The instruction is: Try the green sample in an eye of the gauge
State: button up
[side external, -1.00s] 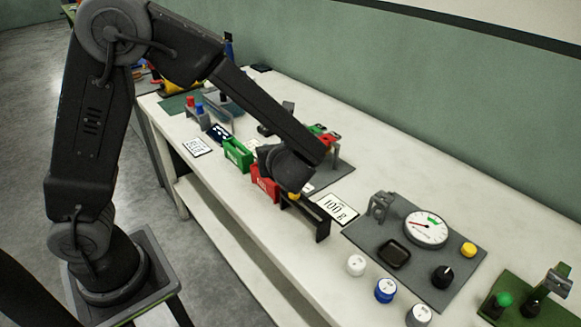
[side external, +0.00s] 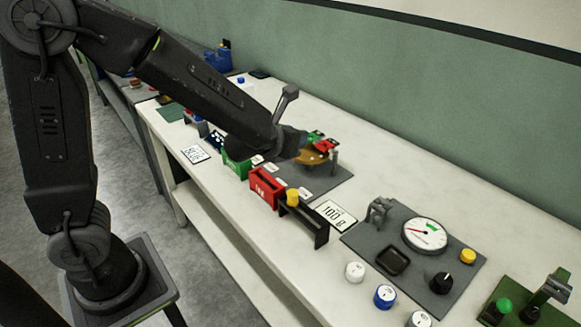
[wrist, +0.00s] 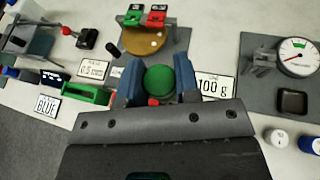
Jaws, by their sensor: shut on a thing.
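A round green sample (wrist: 160,80) sits between the blue fingers of my gripper (wrist: 160,86) in the wrist view. The fingers are shut on it. A brown wooden piece with pale spots (wrist: 142,40) stands beyond the gripper, with a green and a red block at its far edge; it also shows in the side view (side external: 315,155), partly behind my wrist. A round dial gauge (side external: 425,234) with a white face is on the grey panel at right. I cannot tell which of these has the eyes. The sample is hidden in the side view.
White and blue jars (side external: 385,296) stand at right.

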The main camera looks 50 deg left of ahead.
notch_tip(320, 180, up, 9)
jog(key=shift+f, duration=0.15)
jog(key=w+a+f+m+h, duration=0.1)
jog(key=w+a+m+h, duration=0.2)
jog(key=w+a, duration=0.55)
jog(key=w+a+m+h, duration=0.35)
jog(key=w+a, duration=0.25)
jog(key=w, duration=0.5)
notch_tip(320, 180, down, 14)
jog(key=shift+s+d+r+n, duration=0.15)
jog(key=shift+s+d+n, duration=0.1)
jog(key=shift+n, duration=0.2)
jog(key=shift+f, duration=2.45)
